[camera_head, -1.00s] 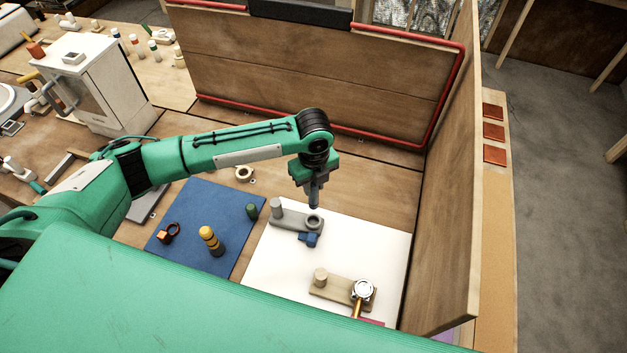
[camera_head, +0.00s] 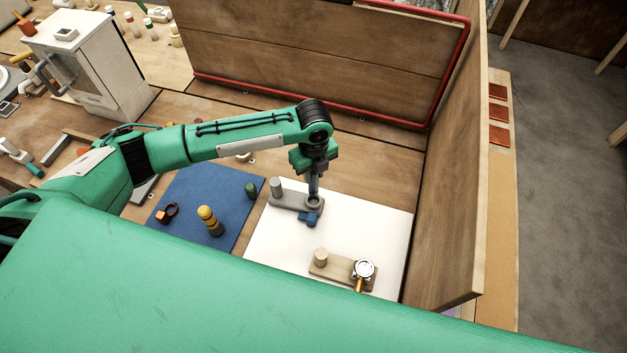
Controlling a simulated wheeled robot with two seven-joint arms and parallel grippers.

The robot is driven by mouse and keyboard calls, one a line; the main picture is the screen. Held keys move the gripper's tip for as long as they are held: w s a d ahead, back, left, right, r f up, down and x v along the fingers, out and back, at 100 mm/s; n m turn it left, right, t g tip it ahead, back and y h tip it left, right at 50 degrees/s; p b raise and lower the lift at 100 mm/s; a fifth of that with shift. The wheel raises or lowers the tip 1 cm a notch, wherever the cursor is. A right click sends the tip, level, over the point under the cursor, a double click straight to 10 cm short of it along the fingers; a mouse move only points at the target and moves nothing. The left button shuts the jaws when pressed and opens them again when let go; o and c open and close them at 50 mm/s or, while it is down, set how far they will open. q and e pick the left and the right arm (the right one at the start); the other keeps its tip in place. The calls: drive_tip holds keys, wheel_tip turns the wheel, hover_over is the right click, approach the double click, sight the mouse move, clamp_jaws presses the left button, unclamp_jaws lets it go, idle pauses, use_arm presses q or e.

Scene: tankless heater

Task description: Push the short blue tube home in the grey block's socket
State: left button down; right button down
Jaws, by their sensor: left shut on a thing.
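The grey block (camera_head: 290,199) lies on the white sheet, with an upright grey peg at its left end and a ring-shaped socket (camera_head: 315,203) at its right end. A small blue part (camera_head: 308,219) sits at the front of the socket. My left gripper (camera_head: 314,172) points down above the socket, shut on the short blue tube (camera_head: 314,186). The tube is roughly upright, and its lower end is at the socket's mouth. I cannot tell how deep it sits, if at all. My right gripper is not in view.
A tan block (camera_head: 335,268) with a round metal fitting (camera_head: 364,269) lies at the front of the white sheet (camera_head: 385,225). A blue mat (camera_head: 186,205) at left holds a yellow-topped peg (camera_head: 209,220), a green piece (camera_head: 251,190) and a dark ring. A wooden panel (camera_head: 450,200) stands at right.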

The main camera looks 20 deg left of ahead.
sight(314, 184)
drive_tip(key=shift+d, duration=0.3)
use_arm(q)
drive_tip(key=shift+f, duration=0.4)
drive_tip(key=shift+f+b, duration=0.35)
drive_tip(key=shift+f, duration=0.95)
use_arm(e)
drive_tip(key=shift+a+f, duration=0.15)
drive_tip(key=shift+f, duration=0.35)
use_arm(q)
drive_tip(key=shift+f, duration=0.25)
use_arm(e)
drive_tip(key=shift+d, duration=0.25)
use_arm(q)
drive_tip(key=shift+f+b, duration=0.4)
drive_tip(key=shift+f, duration=0.25)
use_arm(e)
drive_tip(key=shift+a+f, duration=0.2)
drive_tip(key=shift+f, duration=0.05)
use_arm(q)
drive_tip(key=shift+f, duration=0.5)
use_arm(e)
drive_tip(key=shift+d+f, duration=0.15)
